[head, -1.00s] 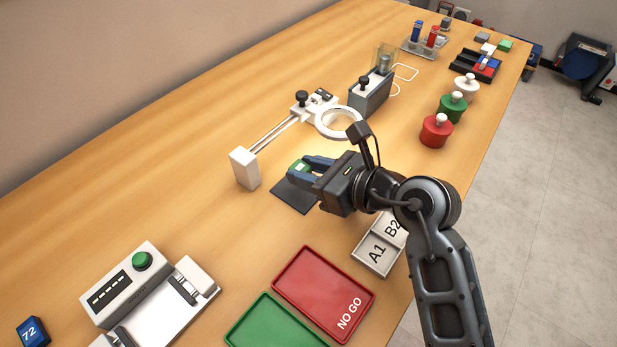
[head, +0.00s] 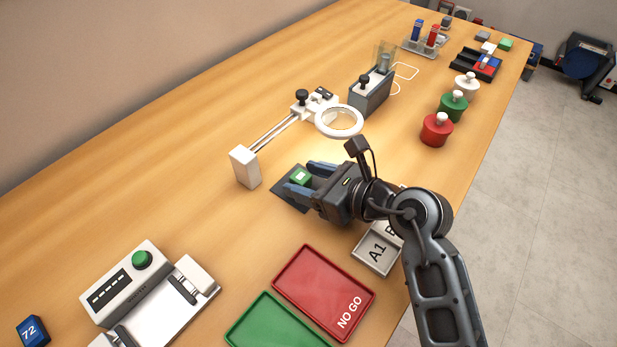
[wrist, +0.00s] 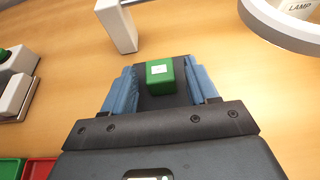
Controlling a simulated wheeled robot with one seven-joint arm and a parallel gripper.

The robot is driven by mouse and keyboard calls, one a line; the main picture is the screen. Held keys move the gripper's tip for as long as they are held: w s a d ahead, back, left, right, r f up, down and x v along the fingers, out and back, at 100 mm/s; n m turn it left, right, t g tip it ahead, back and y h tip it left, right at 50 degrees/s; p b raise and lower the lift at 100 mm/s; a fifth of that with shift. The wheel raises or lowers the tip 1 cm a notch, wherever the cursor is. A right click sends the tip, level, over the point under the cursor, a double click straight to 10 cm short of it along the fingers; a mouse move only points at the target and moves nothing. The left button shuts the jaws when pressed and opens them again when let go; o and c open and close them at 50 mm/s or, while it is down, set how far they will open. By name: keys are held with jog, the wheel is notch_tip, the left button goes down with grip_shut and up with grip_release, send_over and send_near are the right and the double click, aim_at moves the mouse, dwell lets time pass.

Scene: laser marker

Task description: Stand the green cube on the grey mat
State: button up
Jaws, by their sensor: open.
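The green cube (head: 300,177), with a white label on its top, sits upright on the grey mat (head: 290,198). In the wrist view the cube (wrist: 159,80) stands between my fingers, with the mat (wrist: 172,66) showing around it. My gripper (head: 308,178) is open, with one blue finger on each side of the cube. In the wrist view my gripper (wrist: 160,88) shows a gap between each finger and the cube. Part of the mat is hidden by my fingers and gripper body.
A white lamp post (head: 245,167) stands left of the mat, and its ring lamp (head: 339,121) is behind. The red NO GO tray (head: 323,293) lies in front, beside the green tray (head: 277,325). The A1 tray (head: 377,250) is at the mat's right front.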

jog(key=shift+r, duration=0.1)
jog(key=v, duration=1.2)
jog(key=shift+s+a, duration=0.15)
jog(key=shift+s, duration=0.15)
jog(key=s+r+m+t+y, duration=0.2)
jog(key=s+r+m+t, duration=0.15)
jog(key=s+m, duration=0.4)
jog(key=s+r+m+t+y, duration=0.2)
jog(key=s+r+m+t, duration=0.15)
jog(key=s+m, duration=0.4)
jog(key=s+d+f+m+h, duration=0.3)
jog(key=s+d+m+h, duration=0.3)
jog(key=m, duration=0.9)
jog(key=s+d+f+m+h, duration=0.3)
jog(key=s+d+m+h, duration=0.4)
jog(key=m, duration=0.9)
jog(key=shift+s+h, duration=0.8)
jog(key=shift+s, duration=0.35)
